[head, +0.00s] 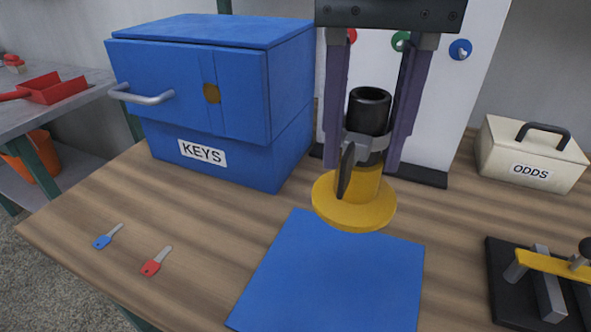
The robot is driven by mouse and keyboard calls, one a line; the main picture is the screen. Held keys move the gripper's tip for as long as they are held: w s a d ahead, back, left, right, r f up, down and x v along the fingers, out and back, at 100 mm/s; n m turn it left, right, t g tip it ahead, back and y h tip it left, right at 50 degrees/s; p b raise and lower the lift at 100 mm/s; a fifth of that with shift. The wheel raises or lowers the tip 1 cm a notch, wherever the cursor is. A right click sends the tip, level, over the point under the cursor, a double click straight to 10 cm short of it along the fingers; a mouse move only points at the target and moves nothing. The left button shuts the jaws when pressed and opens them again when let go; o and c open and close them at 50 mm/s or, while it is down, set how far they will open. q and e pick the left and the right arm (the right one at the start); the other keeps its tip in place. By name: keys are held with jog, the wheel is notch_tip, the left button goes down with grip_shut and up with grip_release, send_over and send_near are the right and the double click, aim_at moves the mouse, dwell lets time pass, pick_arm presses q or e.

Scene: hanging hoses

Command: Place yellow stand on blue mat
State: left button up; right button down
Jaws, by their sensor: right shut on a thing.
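The yellow stand (354,212) has a round yellow base, a yellow post, a grey clamp band and a black open-topped tube; it is upright. The blue mat (330,275) lies flat and bare on the bench in front of it. The stand's front rim overlaps the mat's far edge in the picture; I cannot tell if the base touches the bench or is slightly raised. My right gripper (362,160) comes from above, its two purple fingers shut on the stand from both sides. My left gripper is not in view.
A blue KEYS cabinet (215,90) stands behind left. A white board (440,90) with coloured knobs is behind the stand. A cream ODDS box (530,155) and a black-based clamp (500,275) are right. A blue key (103,240) and red key (152,266) lie left.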

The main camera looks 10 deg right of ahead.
notch_tip(320, 180, down, 14)
jog(key=shift+r+b, duration=0.15)
jog(key=shift+b, duration=1.1)
jog(key=shift+c, duration=2.1)
grip_release()
notch_tip(320, 180, up, 11)
jog(key=p, duration=0.2)
jog(key=shift+r+p, duration=0.15)
jog(key=shift+p, duration=0.15)
jog(key=shift+r, duration=0.45)
